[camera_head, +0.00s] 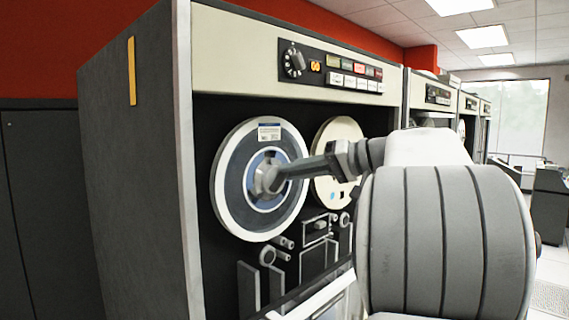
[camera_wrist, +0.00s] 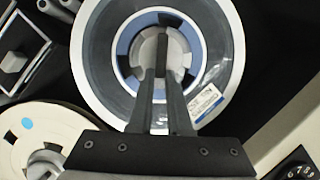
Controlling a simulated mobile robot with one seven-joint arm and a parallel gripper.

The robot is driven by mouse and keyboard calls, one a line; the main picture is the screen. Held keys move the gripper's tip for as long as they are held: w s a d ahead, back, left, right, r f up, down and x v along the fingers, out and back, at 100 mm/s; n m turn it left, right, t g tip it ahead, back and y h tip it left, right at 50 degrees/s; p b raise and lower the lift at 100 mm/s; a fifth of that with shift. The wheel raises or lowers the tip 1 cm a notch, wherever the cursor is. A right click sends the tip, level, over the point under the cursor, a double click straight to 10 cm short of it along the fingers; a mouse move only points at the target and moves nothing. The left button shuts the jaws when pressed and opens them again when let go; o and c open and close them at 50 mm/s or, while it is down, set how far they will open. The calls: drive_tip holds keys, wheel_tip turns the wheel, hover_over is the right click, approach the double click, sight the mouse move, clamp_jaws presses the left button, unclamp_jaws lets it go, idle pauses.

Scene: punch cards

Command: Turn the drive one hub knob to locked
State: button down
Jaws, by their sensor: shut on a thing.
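The nearest tape drive (camera_head: 232,38) has a cream top panel and a dark face. Its left reel (camera_head: 230,190) has a white rim, dark tape and a label near the top. The grey hub knob (camera_head: 264,177) sits at the reel's centre inside a blue ring. My gripper (camera_head: 277,181) reaches in from the right and is shut on the knob. In the wrist view the fingers (camera_wrist: 161,60) lie across the knob (camera_wrist: 145,54), hiding part of it. I cannot make out a locked or unlocked mark.
A cream reel (camera_head: 335,135) is just right of the hub, partly behind my arm. The control panel (camera_head: 330,70) with a dial and buttons is above. Tape guides (camera_head: 283,243) jut out below. More drives (camera_head: 438,92) stand farther right.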

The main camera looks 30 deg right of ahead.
drive_tip(key=m+y, duration=0.1)
drive_tip(key=m, duration=0.1)
drive_tip(key=f+m+y, duration=0.1)
drive_tip(key=m, duration=0.1)
drive_tip(key=f+m+t, duration=0.1)
drive_tip(key=m, duration=0.1)
drive_tip(key=shift+w+d+y, duration=0.15)
drive_tip(key=shift+d+y, duration=0.25)
drive_tip(key=shift+m, duration=0.4)
drive_tip(key=c, duration=0.9)
unclamp_jaws()
drive_tip(key=shift+o, duration=0.2)
drive_tip(key=b+v, duration=0.1)
drive_tip(key=v, duration=1.6)
drive_tip(key=shift+d+f, duration=0.2)
drive_tip(key=shift+a, duration=0.1)
